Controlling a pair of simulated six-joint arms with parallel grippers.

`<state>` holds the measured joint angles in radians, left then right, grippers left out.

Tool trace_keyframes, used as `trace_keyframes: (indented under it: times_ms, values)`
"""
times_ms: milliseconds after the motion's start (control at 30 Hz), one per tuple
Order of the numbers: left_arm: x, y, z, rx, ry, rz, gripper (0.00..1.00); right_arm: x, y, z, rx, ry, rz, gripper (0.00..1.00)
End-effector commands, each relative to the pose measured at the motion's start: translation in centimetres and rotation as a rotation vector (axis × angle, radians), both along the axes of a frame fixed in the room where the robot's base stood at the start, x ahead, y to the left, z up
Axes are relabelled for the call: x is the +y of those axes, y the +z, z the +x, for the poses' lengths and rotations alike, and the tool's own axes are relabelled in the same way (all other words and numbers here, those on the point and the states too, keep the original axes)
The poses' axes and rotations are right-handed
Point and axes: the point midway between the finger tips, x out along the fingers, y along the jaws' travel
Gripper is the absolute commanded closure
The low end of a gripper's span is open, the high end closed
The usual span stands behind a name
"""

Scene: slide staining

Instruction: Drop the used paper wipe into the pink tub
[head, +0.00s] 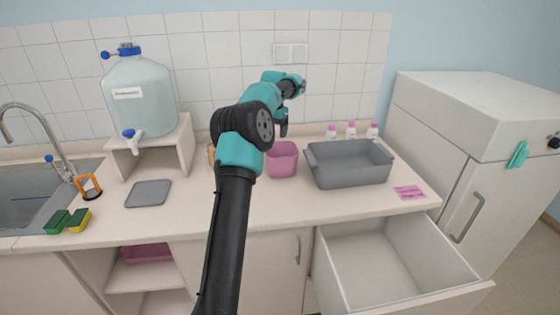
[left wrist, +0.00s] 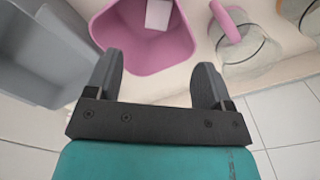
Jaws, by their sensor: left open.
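The pink tub (head: 283,160) stands on the counter, left of the grey basin. It also shows in the left wrist view (left wrist: 128,45), with a small white piece (left wrist: 158,14), which looks like the paper wipe, inside it. The white piece is cut off by the top edge of that view and is not visible in the head view. My left gripper (left wrist: 158,65) is open, with nothing between its fingers. In the head view my left gripper (head: 283,122) is above and behind the tub, apart from it. My right gripper is not in view.
The grey basin (head: 350,165) stands right of the tub, with several small pink-capped bottles (head: 351,131) behind it. A glass vessel with a pink part (left wrist: 250,50) shows beside the tub in the left wrist view. An open drawer (head: 385,262) juts out below the counter.

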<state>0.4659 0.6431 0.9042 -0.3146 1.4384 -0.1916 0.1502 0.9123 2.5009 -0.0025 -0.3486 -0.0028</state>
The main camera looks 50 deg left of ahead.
Motion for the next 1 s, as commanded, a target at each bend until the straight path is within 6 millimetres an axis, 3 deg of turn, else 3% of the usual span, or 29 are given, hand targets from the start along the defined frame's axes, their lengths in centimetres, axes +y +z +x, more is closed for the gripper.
trace_keyframes:
  times_ms: [200,500,1000]
  values:
    - [0.0,4.0,0.1,-0.004,0.001,0.002,0.25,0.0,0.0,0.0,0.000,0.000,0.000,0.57]
    - [0.0,7.9,0.1,-0.003,0.000,0.001,0.25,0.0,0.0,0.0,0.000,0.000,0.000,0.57]
    - [0.0,10.6,0.1,0.000,0.001,0.000,0.25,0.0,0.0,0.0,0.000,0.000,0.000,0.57]
